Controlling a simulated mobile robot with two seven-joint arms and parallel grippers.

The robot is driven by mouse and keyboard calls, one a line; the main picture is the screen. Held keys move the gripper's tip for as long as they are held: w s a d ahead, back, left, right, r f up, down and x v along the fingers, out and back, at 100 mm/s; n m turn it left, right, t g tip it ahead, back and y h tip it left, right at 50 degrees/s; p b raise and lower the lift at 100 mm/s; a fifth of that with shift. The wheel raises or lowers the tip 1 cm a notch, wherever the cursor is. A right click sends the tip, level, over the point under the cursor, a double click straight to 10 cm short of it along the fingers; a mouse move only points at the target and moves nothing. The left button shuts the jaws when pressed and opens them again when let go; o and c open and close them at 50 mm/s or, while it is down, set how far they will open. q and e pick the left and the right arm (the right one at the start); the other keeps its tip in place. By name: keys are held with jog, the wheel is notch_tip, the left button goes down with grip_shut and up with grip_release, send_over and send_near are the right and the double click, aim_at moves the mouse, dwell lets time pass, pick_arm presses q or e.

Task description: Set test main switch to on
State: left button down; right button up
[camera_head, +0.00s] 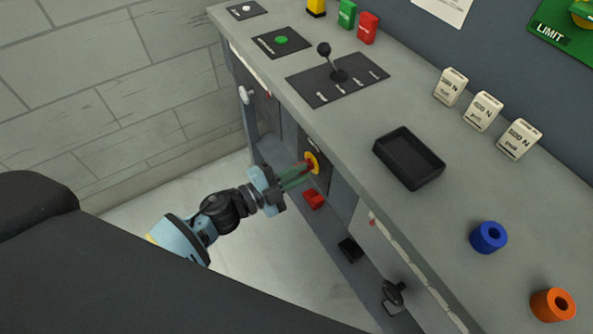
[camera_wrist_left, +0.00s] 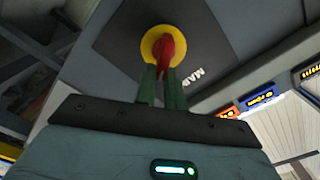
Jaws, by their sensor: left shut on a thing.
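The main switch is a red rotary handle (camera_wrist_left: 170,52) on a round yellow plate (camera_wrist_left: 149,45), set in a dark panel marked "MAIN" on the front of the bench. In the head view its yellow plate (camera_head: 313,161) shows below the bench top. My left gripper (camera_head: 305,169) reaches it from the left, and its green fingers are shut on the red handle. In the left wrist view the fingers (camera_wrist_left: 163,78) sit on both sides of the handle's lower part. The handle looks close to upright there, slightly tilted. My right gripper is not in view.
The bench top holds a lever panel (camera_head: 310,84), a black tray (camera_head: 388,166), several weight blocks (camera_head: 483,111), a blue ring (camera_head: 479,241) and an orange ring (camera_head: 541,306). A red block (camera_head: 314,199) and a black box (camera_head: 350,250) lie low beneath the switch. Floor left of the bench is clear.

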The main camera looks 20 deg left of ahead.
pick_arm(q)
jog(key=m, duration=0.1)
jog(key=m+b, duration=0.1)
jog(key=m, duration=0.1)
jog(key=shift+s+d+f+m, duration=0.1)
jog(key=shift+f+m, duration=0.2)
jog(key=shift+f, duration=0.1)
jog(key=shift+f+m+b, duration=0.2)
jog(key=shift+m+b, duration=0.3)
jog(key=shift+m, duration=1)
jog(key=c, duration=1.5)
grip_release()
jog(key=shift+b+v, duration=0.3)
jog(key=shift+v, duration=3.6)
